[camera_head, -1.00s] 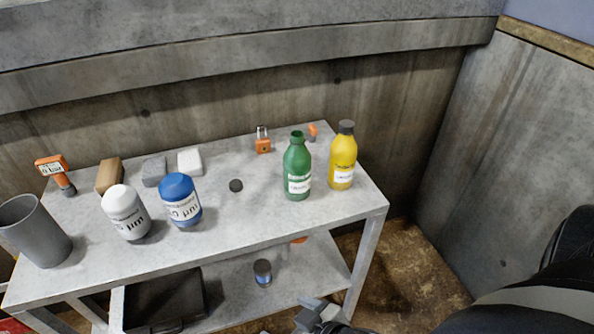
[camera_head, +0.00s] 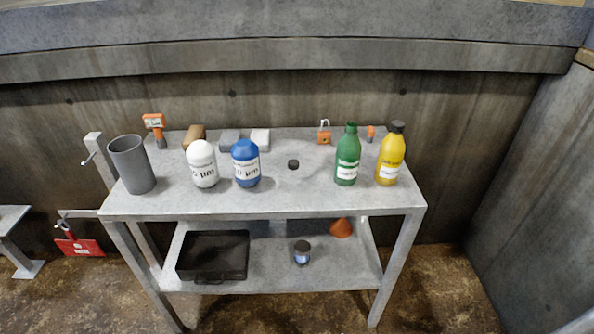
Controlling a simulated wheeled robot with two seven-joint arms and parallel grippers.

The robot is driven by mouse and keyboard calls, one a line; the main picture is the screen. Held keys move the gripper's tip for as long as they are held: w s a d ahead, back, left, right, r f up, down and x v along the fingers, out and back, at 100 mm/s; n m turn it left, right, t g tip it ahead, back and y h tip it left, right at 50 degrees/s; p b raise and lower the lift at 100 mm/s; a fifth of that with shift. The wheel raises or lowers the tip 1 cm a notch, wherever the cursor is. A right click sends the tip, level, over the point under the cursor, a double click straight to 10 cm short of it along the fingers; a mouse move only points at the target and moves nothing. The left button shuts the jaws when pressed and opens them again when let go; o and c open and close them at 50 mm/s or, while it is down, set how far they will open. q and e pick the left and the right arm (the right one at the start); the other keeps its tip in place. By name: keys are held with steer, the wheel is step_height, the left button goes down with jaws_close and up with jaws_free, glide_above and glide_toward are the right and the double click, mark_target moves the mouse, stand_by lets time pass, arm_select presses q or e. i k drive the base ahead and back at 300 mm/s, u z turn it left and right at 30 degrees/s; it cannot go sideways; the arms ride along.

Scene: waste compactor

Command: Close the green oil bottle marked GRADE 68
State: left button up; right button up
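The green oil bottle (camera_head: 347,158) stands upright on the right part of the metal table's top. Its neck is green with no dark cap on it. Its white label is too small to read. A small dark round cap (camera_head: 293,164) lies on the table top to the left of the green bottle, apart from it. A yellow bottle (camera_head: 391,158) with a dark cap on stands just right of the green one. Neither of my grippers shows in the head view now.
The table (camera_head: 270,204) also bears a grey cup (camera_head: 131,165), a white canister (camera_head: 202,164), a blue canister (camera_head: 245,164), small blocks and an orange padlock (camera_head: 324,134). Its lower shelf holds a black case (camera_head: 213,256), a small jar (camera_head: 302,253) and an orange cone (camera_head: 341,228). Floor in front is clear.

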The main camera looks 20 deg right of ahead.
mark_target(349, 147)
steer(key=u, duration=0.9)
steer(key=i, duration=0.65)
steer(key=z, duration=0.9)
